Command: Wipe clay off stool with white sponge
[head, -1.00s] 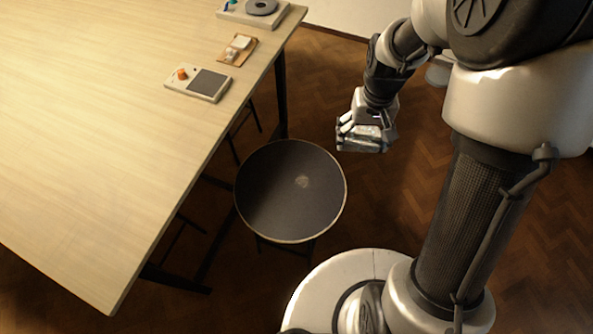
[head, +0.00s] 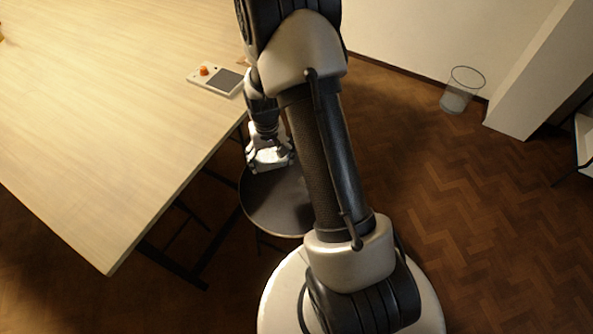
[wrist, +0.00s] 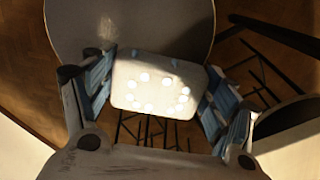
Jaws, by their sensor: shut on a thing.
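The stool (head: 275,210) has a round dark seat with a thin light rim and stands beside the table; my arm covers its right part in the head view. Its seat (wrist: 130,25) also fills the top of the wrist view. My gripper (head: 268,160) is over the seat's far edge, pointing down. It is shut on the white sponge (wrist: 155,85), a pale rectangular block with bright round spots, held between the two blue-padded fingers. Whether the sponge touches the seat cannot be told. No clay patch shows clearly now.
The large light wood table (head: 100,120) fills the left, its edge close to the stool and gripper. A small device with an orange knob (head: 216,79) lies on it. A clear bin (head: 461,92) stands by the wall. The wood floor at right is open.

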